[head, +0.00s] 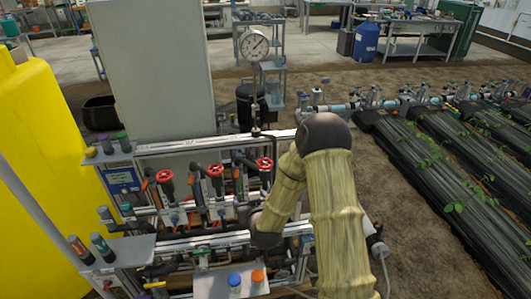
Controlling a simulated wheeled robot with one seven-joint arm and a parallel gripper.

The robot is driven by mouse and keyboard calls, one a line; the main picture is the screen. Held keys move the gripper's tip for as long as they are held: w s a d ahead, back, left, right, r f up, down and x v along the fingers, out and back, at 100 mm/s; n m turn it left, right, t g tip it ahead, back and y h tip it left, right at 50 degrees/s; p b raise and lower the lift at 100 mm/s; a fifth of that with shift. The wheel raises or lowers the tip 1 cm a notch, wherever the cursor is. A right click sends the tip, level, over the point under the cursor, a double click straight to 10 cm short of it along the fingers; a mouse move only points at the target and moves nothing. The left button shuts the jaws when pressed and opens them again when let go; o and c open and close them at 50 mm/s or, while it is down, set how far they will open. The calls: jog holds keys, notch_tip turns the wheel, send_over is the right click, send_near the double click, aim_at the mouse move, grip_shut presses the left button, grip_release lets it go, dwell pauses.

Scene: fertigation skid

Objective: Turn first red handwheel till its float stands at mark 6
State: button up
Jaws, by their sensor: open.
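Three red handwheels stand in a row on the skid: a left one (164,176), a middle one (215,169) and a right one (264,164). Small upright pale gauges stand among them; their floats and marks are too small to read. Nothing in view shows which wheel counts as first. My arm reaches over the right part of the skid and bends down. My gripper (250,213) is small and partly hidden by my wrist, below the right and middle wheels. It is open, apart from the wheels, with nothing seen in it.
A yellow tank (40,150) stands at the left, beside a grey cabinet (155,70). Shelves with small bottles (80,249) jut out at the left. A pressure gauge (254,45) rises behind the skid. Plant beds lie right.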

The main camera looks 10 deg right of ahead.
aim_at(265, 159)
jog(key=d+m+t+h+p, duration=0.1)
jog(key=h, duration=0.1)
jog(key=d+r+m+t+h+p, duration=0.1)
jog(key=h, duration=0.1)
jog(key=d+r+m+t+h+p, duration=0.1)
jog(key=m+h+p, duration=0.1)
jog(key=shift+s+d+t, duration=0.15)
jog(key=shift+s+t, duration=0.1)
jog(key=shift+t, duration=0.05)
jog(key=shift+w, duration=0.15)
jog(key=p+x, duration=0.3)
jog(key=x, duration=1.4)
jog(key=shift+w+f, duration=0.15)
jog(key=c, duration=1)
